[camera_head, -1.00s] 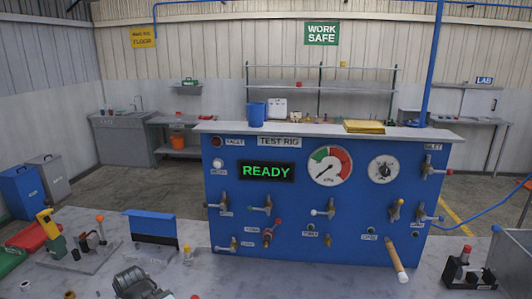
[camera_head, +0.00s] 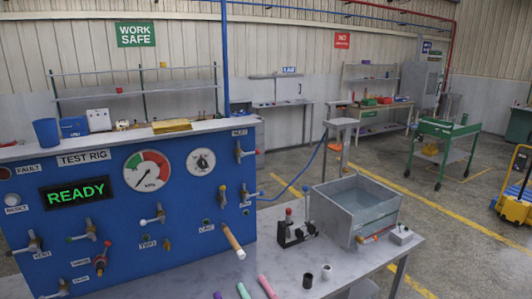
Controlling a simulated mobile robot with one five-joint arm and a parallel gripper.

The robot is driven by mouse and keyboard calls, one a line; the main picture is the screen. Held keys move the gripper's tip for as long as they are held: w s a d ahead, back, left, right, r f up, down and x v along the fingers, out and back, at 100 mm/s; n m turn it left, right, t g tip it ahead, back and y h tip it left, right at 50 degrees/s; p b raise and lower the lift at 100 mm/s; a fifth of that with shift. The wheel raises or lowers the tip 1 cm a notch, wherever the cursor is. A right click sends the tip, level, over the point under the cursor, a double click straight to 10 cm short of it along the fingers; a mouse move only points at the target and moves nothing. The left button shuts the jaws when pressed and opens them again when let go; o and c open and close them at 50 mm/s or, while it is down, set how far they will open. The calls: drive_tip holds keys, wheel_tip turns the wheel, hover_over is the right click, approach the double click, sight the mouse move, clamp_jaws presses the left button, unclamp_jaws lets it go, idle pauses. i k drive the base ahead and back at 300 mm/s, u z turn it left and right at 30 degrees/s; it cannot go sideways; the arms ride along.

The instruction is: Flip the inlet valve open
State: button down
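The blue test rig panel (camera_head: 110,215) fills the left of the head view. Its display (camera_head: 75,193) reads READY in green. The inlet valve (camera_head: 240,151) is at the panel's upper right, under a small label (camera_head: 239,132) that seems to read INLET. My gripper is not in view.
A tan rod (camera_head: 233,241) sticks out from the panel's lower right. On the bench stand a black fixture with a red knob (camera_head: 290,228) and a grey water-filled basin (camera_head: 358,205). Coloured cylinders (camera_head: 266,286) lie in front. The floor beyond is partly open.

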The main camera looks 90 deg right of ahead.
sight(242, 155)
drive_tip(key=k, duration=1.75)
drive_tip(key=z, duration=2.15)
drive_tip(key=i, duration=1)
drive_tip(key=u, duration=0.45)
drive_tip(key=k, duration=1.35)
drive_tip(key=u, duration=0.95)
drive_tip(key=i, duration=0.85)
drive_tip(key=u, duration=0.4)
